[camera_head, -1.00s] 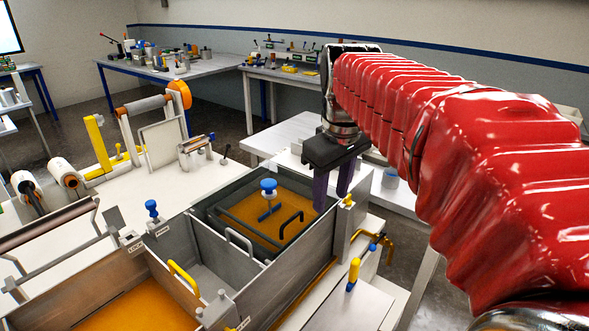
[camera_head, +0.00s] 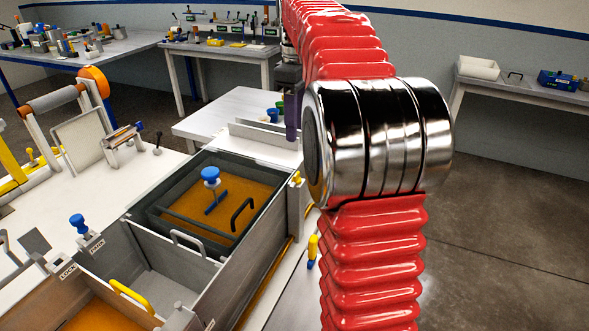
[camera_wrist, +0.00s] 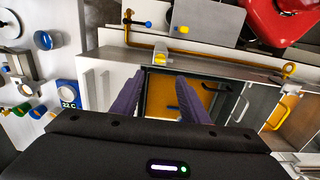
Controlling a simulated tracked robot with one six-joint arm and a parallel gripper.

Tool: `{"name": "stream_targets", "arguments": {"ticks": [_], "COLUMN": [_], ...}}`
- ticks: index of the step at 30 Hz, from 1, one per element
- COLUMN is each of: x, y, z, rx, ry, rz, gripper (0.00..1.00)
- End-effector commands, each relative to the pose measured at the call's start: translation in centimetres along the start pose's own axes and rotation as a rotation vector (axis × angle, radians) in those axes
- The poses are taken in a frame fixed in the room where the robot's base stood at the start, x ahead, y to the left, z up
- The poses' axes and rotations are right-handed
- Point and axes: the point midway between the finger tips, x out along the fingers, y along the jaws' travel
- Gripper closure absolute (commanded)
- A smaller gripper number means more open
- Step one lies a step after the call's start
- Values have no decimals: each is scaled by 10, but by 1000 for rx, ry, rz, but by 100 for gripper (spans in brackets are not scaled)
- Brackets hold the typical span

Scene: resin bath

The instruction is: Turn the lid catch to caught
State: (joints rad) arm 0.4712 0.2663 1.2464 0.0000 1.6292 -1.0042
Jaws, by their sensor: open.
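A small yellow catch (camera_head: 296,178) sits on the right wall of the bath, near its far corner. I take it for the lid catch, but its setting is too small to read. A yellow piece on a pale block (camera_wrist: 160,57) shows in the wrist view, just beyond the fingertips, and looks like the same catch. My gripper (camera_wrist: 160,84) is open and empty, its two purple fingers pointing over the bath. In the head view only a purple finger (camera_head: 291,116) shows, above the bath's far right corner; my red arm hides the rest.
A dark basket (camera_head: 258,190) with a blue knob (camera_head: 210,177) sits in the bath over orange liquid. A yellow-and-blue handle (camera_head: 312,250) stands right of the bath. A brass pipe (camera_wrist: 210,60) runs beside the wall. Another blue knob (camera_head: 79,223) stands at PARK.

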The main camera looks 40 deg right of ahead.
Motion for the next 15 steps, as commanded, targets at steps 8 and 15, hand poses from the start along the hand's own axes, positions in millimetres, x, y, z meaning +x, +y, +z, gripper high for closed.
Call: {"name": "stream_targets", "arguments": {"ticks": [8,15], "x": [4,28], "y": [-1,-1], "z": [0,0], "rx": [0,0], "ry": [0,-1], "rz": [0,-2], "gripper": [59,59]}}
